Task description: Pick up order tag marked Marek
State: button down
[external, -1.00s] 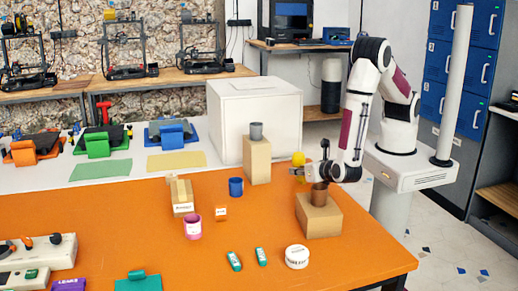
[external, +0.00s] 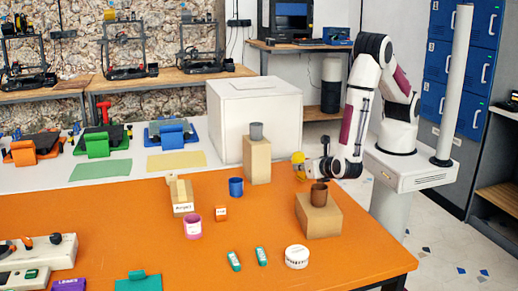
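Two small green tags with white labels, a left one (external: 234,261) and a right one (external: 261,256), lie on the orange table top. Their writing is too small to read, so I cannot tell which is marked Marek. A small orange block (external: 221,213) and a tan block (external: 182,196) also carry white labels. My gripper (external: 300,170) is above the table's back right, well away from the green tags. A yellow object (external: 298,158) shows right at its fingertips. I cannot tell whether the fingers hold it or are open.
A brown cup (external: 319,194) stands on a cardboard box (external: 318,219) below my arm. A grey cup (external: 256,131) tops a tall box (external: 257,161). A blue cup (external: 236,187), pink cup (external: 193,228) and round white container (external: 297,257) stand around. The table's front centre has free room.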

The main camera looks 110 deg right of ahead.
jog(key=shift+r, duration=4.35)
